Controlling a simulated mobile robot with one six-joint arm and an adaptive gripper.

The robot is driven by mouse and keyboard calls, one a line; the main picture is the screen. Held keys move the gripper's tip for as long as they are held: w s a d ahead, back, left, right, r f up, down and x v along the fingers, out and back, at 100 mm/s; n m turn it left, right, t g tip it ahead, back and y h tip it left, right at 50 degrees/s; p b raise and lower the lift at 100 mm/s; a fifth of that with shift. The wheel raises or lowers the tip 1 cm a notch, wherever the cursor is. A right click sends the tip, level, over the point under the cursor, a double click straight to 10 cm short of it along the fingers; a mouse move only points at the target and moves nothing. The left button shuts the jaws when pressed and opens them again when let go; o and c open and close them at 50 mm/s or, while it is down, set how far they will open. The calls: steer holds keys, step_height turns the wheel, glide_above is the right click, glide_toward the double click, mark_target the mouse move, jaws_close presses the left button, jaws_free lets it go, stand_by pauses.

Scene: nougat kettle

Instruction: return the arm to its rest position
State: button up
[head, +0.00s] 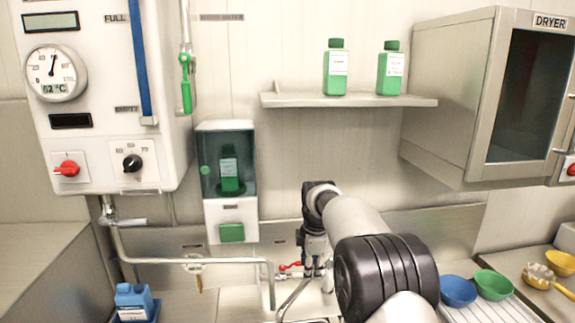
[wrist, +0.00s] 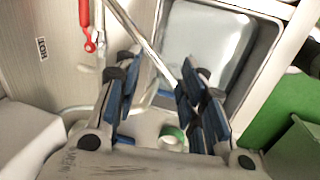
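My arm (head: 360,225) reaches forward from the bottom of the head view, with its wrist bent down in front of the wall. My gripper (head: 315,262) hangs at its end near the red-handled tap, and its fingers are hard to make out there. In the wrist view my gripper (wrist: 155,95) has its blue-padded fingers spread apart, with nothing held between the tips. A small green and white round thing (wrist: 172,136) shows low between the fingers; I cannot tell what it is.
A pipe and red tap handle (wrist: 86,22) stand beside the sink basin (wrist: 205,45). A green dispenser cabinet (head: 228,180) is left of my gripper. A shelf (head: 300,101) with two green bottles is above, and a dryer (head: 470,100) is at right. Blue (head: 457,292) and green (head: 494,285) bowls sit lower right.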

steer(key=s+d+r+m+b, duration=0.2)
steer(key=s+r+m, duration=0.1)
steer(key=s, duration=0.4)
steer(key=s+d+r+m+t+b, duration=0.1)
steer(key=s+d+r+m+b, duration=0.1)
steer(key=s+r+m, duration=0.35)
steer(key=s+d+r+m+b, duration=0.1)
steer(key=s+m+b, duration=0.1)
steer(key=s, duration=0.6)
steer(key=s+d+f+m+b, duration=0.1)
steer(key=s+f+m, duration=0.1)
steer(key=s, duration=0.5)
steer(key=s+f+m+b, duration=0.1)
steer(key=s+f+m, duration=0.2)
steer(key=s, duration=0.5)
steer(key=s+d+f+m+t+b, duration=0.1)
steer(key=s+f+m+b, duration=0.1)
steer(key=s, duration=0.5)
step_height(320, 180, down, 2)
steer(key=shift+s+d+f+m, duration=0.25)
steer(key=shift+d+m, duration=0.05)
steer(key=shift+m, duration=0.45)
